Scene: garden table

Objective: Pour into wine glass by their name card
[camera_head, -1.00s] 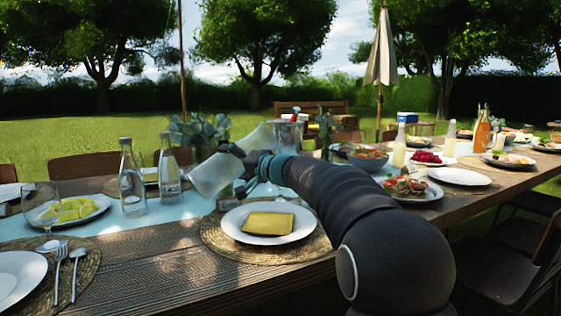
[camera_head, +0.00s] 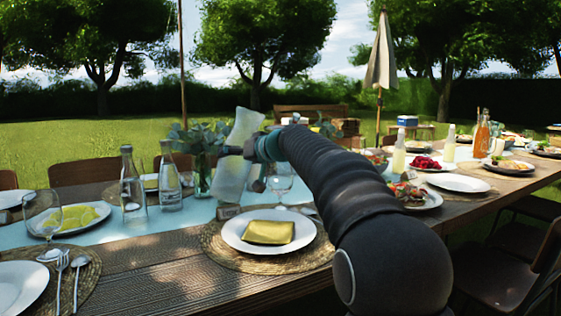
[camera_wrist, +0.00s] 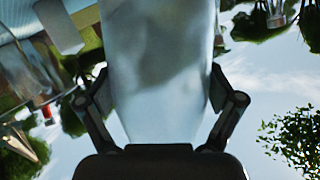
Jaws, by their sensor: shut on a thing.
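A pale translucent carafe (camera_head: 236,165) is in my gripper (camera_head: 246,150), held nearly upright with a slight lean to the right, above the blue runner. In the wrist view the carafe (camera_wrist: 160,70) fills the middle between the two fingers of my gripper (camera_wrist: 160,100), which is shut on it. A wine glass (camera_head: 281,178) stands behind the plate with the yellow napkin, just right of the carafe and below my arm. A small card (camera_head: 228,212) stands at that plate's back left; its writing is too small to read. Another wine glass (camera_head: 42,212) stands at the left.
Two clear bottles (camera_head: 132,185) (camera_head: 170,178) stand left of the carafe. A plate (camera_head: 240,240) with a folded napkin lies on a woven mat in front. A leafy vase (camera_head: 203,175) is behind the carafe. Food dishes and an orange bottle (camera_head: 481,135) stand at the right.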

